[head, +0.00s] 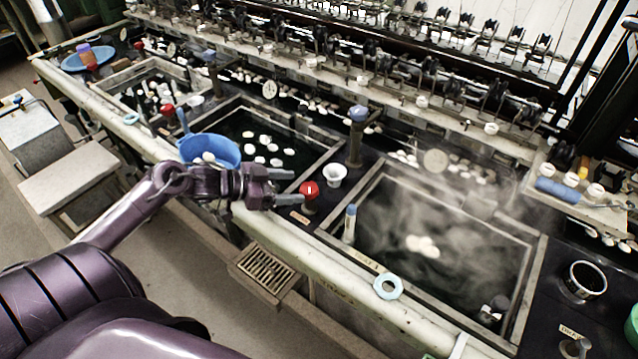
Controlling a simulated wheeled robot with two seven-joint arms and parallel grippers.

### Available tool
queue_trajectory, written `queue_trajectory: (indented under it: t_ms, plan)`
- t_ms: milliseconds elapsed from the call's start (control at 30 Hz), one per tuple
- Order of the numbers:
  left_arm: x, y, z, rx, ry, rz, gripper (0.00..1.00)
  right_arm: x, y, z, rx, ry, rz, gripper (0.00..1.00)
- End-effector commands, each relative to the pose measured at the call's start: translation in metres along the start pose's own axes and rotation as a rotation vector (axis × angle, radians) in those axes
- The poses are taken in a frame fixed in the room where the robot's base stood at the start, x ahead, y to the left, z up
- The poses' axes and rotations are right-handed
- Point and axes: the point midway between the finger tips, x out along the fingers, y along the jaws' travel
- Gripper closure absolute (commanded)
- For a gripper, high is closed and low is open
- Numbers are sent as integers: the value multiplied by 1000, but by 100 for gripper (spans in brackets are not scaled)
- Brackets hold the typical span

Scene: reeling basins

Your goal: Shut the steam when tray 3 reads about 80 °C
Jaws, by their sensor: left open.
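A steaming basin (530,275) at the right holds dark water with a few white cocoons (423,245) afloat. A label (367,260) on its front edge is too small to read surely. A red valve knob (309,189) stands on the dark strip left of this basin. My left gripper (294,187) is open, its fingers pointing right with the tips close to the knob; I cannot tell whether they touch. A round pale dial (435,160) stands behind the steaming basin, partly veiled by steam; its reading is not legible. My right gripper is not in view.
A blue ladle (212,149) lies left of my gripper, by the middle basin (240,103) with several cocoons. A white cup (334,175) and a blue-topped post (357,135) stand behind the knob. A pale blue ring (388,286) lies on the front ledge.

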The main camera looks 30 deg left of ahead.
Motion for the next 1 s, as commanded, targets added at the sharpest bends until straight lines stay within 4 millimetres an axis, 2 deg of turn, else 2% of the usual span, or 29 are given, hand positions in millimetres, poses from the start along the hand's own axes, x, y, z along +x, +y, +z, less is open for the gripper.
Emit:
queue_trajectory:
  t_ms: [133, 267, 500, 767, 833, 1000]
  plan:
    - [23, -1, -2, 0, 5, -2, 38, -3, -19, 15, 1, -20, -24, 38]
    - [42, 0, -2, 0, 2, -1, 38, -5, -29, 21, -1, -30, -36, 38]
    - [61, 0, -1, 2, 2, -1, 38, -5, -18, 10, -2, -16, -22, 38]
    - [62, 0, 0, 2, 0, -1, 38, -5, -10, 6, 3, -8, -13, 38]
    - [62, 0, 0, 2, 0, -1, 43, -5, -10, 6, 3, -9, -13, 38]
    - [62, 0, 0, 2, 0, -1, 65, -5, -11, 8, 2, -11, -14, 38]
